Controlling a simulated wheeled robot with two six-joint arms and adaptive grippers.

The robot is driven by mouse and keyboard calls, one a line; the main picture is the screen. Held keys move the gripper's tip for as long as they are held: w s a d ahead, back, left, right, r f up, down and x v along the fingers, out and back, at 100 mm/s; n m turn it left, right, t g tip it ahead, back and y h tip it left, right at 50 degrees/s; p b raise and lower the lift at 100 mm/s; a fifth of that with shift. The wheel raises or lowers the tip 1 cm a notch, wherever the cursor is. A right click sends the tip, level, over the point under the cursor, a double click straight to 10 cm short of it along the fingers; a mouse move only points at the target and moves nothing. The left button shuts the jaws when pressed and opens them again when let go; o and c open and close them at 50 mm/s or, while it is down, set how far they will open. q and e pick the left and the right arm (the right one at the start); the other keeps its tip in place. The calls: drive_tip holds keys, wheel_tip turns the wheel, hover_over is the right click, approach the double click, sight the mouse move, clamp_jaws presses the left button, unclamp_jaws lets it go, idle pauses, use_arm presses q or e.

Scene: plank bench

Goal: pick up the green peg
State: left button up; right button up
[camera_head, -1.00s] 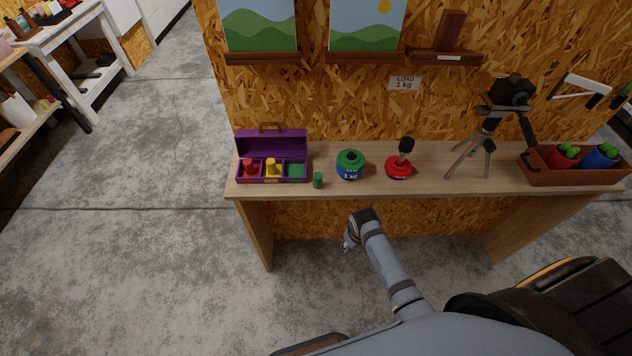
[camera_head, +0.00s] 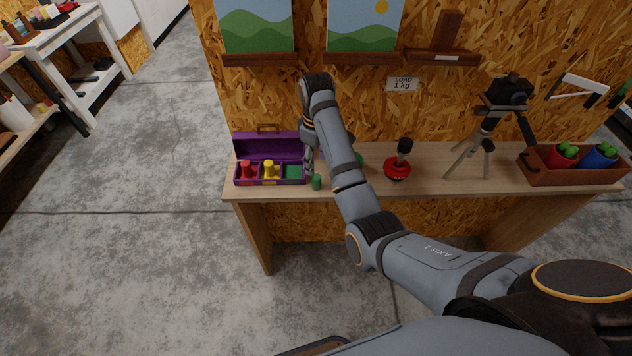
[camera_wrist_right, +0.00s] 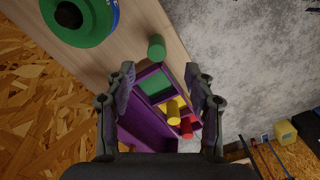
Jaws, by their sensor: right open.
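The green peg (camera_head: 317,182) stands upright on the wooden bench, just right of the purple box (camera_head: 242,172). It also shows in the right wrist view (camera_wrist_right: 156,47), beyond my fingertips and near the bench edge. My right gripper (camera_head: 311,172) hangs above the bench, beside the box and close to the peg in the head view. In the wrist view its two fingers (camera_wrist_right: 162,78) are spread wide with nothing between the pads. The box is open; a red peg (camera_head: 247,169) and a yellow peg (camera_head: 268,169) stand in its compartments. The green compartment (camera_head: 294,172) is empty. My left gripper is not in view.
Green and blue weight plates, largely hidden behind my right arm in the head view, show in the wrist view (camera_wrist_right: 80,20). Right of them are a red weight (camera_head: 397,169), a tripod (camera_head: 487,135) and a brown crate (camera_head: 572,177). The bench front edge is clear.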

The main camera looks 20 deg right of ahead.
sight(317, 177)
drive_tip(key=shift+f, duration=0.3)
wheel_tip(317, 177, down, 5)
drive_tip(key=shift+r, duration=0.15)
drive_tip(key=shift+f, duration=0.2)
drive_tip(key=f, duration=0.3)
drive_tip(key=f+p, duration=0.1)
drive_tip(key=shift+w+d+f, duration=0.1)
drive_tip(key=shift+w+f, duration=0.2)
drive_tip(key=shift+f, duration=0.1)
drive_tip(key=c, duration=1)
